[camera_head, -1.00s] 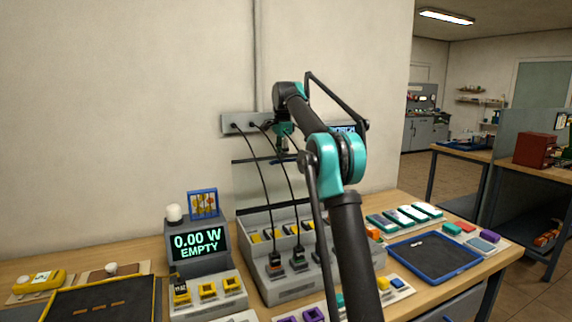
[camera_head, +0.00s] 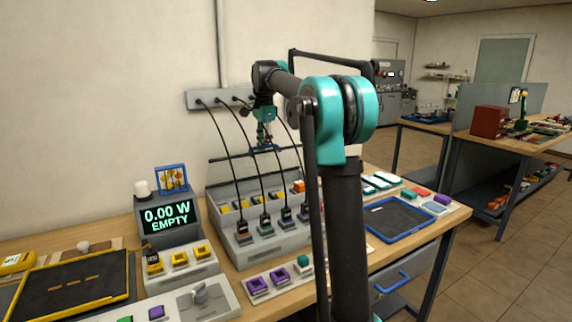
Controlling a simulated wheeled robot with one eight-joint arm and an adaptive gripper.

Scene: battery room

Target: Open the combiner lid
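The combiner looks to be the grey sloped box (camera_head: 243,257) on the bench, with black cables plugged along its front and yellow and orange parts in its upper row. A clear panel with a dark top edge (camera_head: 228,157), apparently its lid, stands raised at the back of the box. My gripper (camera_head: 265,143) points down at the panel's top edge, by a small blue piece that may be its handle. The fingertips are small and partly merged with the blue piece, so I cannot tell whether they grip it. My arm hides the box's right end.
A display (camera_head: 168,219) reading "0.00 W EMPTY" stands left of the box. A yellow-rimmed tray (camera_head: 128,284) lies at the left, and a blue tray (camera_head: 429,231) lies at the right. A grey cable strip (camera_head: 196,99) is on the wall behind. Floor is clear at the right.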

